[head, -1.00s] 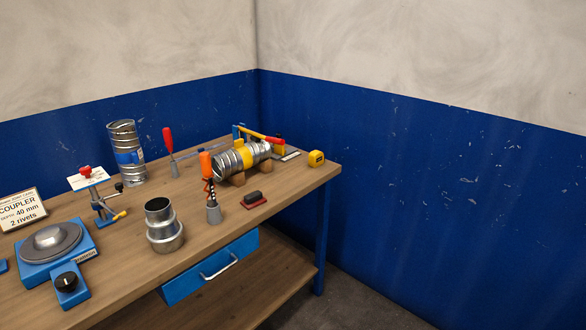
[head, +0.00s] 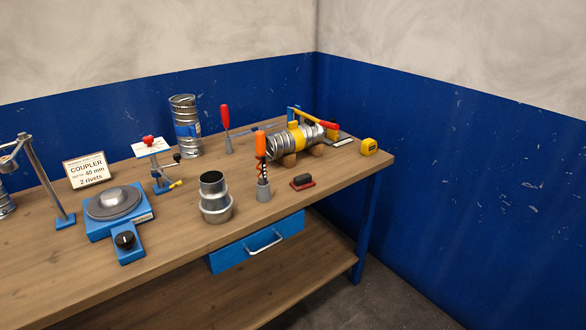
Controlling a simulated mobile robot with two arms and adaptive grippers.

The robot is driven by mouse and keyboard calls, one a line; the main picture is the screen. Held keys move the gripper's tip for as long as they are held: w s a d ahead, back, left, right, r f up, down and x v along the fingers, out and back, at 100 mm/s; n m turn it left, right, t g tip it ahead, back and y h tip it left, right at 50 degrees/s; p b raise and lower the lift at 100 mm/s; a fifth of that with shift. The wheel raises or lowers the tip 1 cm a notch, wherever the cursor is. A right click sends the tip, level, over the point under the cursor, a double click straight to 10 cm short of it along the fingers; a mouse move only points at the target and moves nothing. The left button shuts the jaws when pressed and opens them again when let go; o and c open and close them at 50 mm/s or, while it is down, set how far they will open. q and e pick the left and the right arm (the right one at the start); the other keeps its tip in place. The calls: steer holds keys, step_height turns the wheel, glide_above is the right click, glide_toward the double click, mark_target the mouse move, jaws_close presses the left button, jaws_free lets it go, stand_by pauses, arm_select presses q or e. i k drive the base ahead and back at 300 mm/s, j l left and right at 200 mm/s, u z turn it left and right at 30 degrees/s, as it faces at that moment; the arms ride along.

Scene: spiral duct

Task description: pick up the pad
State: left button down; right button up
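The pad (head: 302,182) is a small block with a dark grip on a red base. It lies flat near the front edge of the wooden workbench (head: 180,245), right of the orange-handled tool in its grey holder. Nothing touches it. Neither of my grippers shows in the head view.
An orange-handled tool (head: 261,160) stands left of the pad, and a metal coupler (head: 214,197) stands further left. Behind are a spiral duct (head: 285,145) on wooden blocks and a yellow tape measure (head: 369,146). A blue drawer (head: 258,243) hangs under the bench front. Bench right of the pad is clear.

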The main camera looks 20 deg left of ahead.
mark_target(305, 181)
steer(key=i+j+z, duration=0.1)
steer(key=j, duration=0.3)
steer(key=i+j, duration=0.15)
steer(key=j, duration=0.25)
steer(key=i+j+z, duration=0.15)
steer(key=j, duration=0.25)
steer(key=k, duration=0.05)
